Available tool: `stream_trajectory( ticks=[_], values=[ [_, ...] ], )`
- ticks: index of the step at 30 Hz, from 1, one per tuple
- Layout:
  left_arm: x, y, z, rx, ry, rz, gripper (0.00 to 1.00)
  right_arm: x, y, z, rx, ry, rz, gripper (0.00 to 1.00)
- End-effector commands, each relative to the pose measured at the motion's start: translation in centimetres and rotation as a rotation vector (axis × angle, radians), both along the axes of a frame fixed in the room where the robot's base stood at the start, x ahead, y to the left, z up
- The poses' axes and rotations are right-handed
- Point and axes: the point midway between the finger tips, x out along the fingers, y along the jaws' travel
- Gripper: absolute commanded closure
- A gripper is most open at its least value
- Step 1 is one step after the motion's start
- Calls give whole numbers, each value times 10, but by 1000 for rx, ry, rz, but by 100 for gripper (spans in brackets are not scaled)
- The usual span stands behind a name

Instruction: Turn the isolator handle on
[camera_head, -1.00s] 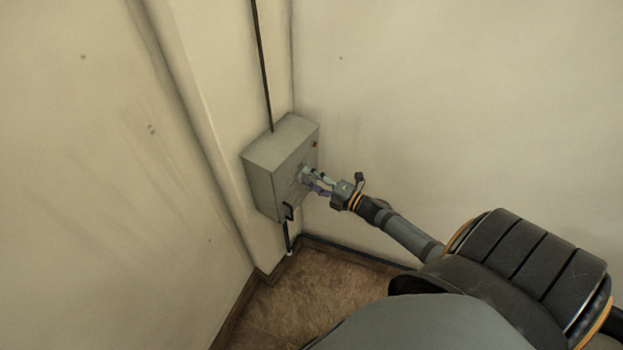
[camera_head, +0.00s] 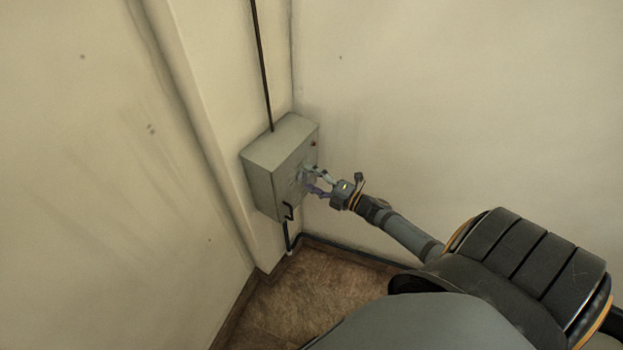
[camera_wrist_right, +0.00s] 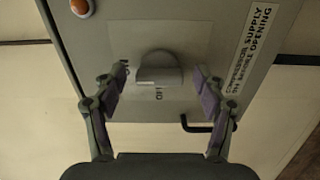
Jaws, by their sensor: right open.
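The isolator handle (camera_wrist_right: 158,70) is a grey rotary knob on the front of a grey wall box (camera_head: 261,182). In the right wrist view its bar lies across the picture, and part of an "OFF" marking shows beside it. My right gripper (camera_wrist_right: 160,90) is open, with one purple-padded finger on each side of the handle and a gap on both sides. In the head view my right gripper (camera_head: 314,181) is at the box front and hides most of the handle. My left gripper is not in view.
A black door handle (camera_wrist_right: 208,127) and a white warning label (camera_wrist_right: 249,55) are on the box front, with an orange round part (camera_wrist_right: 82,8) near a corner. A dark conduit (camera_head: 262,70) runs up the wall. The box hangs in a room corner above brown floor (camera_head: 300,290).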

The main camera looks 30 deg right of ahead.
Motion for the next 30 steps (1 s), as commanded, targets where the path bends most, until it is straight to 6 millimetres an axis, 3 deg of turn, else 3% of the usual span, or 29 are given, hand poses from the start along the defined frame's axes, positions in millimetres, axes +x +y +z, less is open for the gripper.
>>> stream_trajectory(
  ticks=[7,15,21,30],
  values=[
    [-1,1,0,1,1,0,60,-14,-6,-1,-2,3,2,28],
    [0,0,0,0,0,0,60,-74,-30,-2,-3,7,4,28],
    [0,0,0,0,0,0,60,-104,-43,-1,-2,4,2,28],
    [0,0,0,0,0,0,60,-111,-46,0,-1,0,0,28]
  ],
)
